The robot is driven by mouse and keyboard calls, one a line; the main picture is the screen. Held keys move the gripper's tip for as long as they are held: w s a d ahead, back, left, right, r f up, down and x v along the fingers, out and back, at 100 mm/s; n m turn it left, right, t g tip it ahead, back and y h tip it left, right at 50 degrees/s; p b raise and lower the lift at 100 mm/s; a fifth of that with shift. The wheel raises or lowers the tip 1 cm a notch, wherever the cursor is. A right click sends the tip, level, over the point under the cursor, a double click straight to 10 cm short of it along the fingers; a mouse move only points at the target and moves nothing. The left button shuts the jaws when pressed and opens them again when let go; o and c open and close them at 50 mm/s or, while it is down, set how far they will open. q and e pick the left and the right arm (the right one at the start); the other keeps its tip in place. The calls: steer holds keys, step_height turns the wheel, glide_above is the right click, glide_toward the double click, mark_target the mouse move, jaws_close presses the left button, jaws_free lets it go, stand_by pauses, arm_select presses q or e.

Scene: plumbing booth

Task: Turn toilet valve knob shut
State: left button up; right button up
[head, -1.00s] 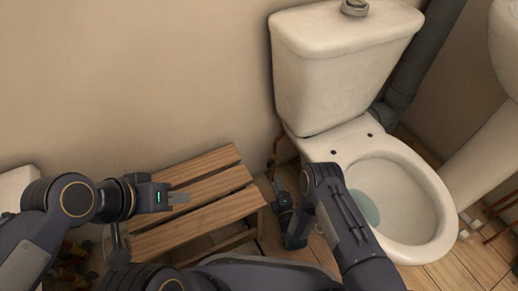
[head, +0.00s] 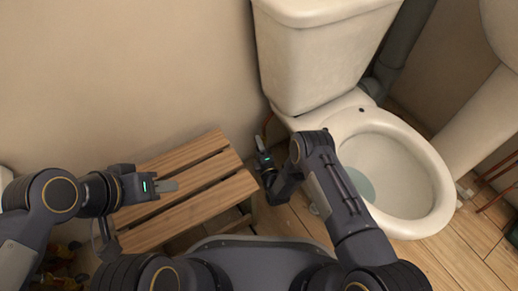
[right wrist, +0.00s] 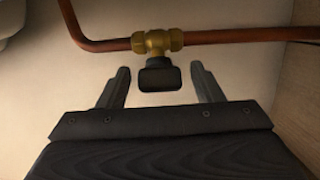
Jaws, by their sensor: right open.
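The toilet valve is a brass fitting (right wrist: 157,42) on a copper pipe (right wrist: 235,36) in the right wrist view. Its dark knob (right wrist: 159,75) points toward my right gripper (right wrist: 160,88). The gripper's two fingers are open, one on each side of the knob, with visible gaps. In the head view my right gripper (head: 261,148) is low beside the toilet (head: 320,60), near the wall; the knob cannot be made out there. My left gripper (head: 166,186) is over the wooden stool; whether its jaws are open is unclear.
A slatted wooden stool (head: 215,195) stands against the wall on the left. The toilet bowl (head: 425,170) is right of my right forearm. A grey waste pipe (head: 398,50) runs behind the toilet. Wooden floor (head: 445,262) is clear at the front right.

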steer(key=c, duration=1)
steer(key=shift+f+m+t, duration=0.15)
steer(key=shift+m+t, duration=0.75)
steer(key=shift+m, duration=0.1)
steer(key=shift+m+t, duration=0.6)
steer(key=shift+m, duration=0.2)
steer(key=o, duration=1)
steer(key=v, duration=0.7)
steer(key=shift+s+d, duration=0.2)
steer(key=shift+s, duration=0.15)
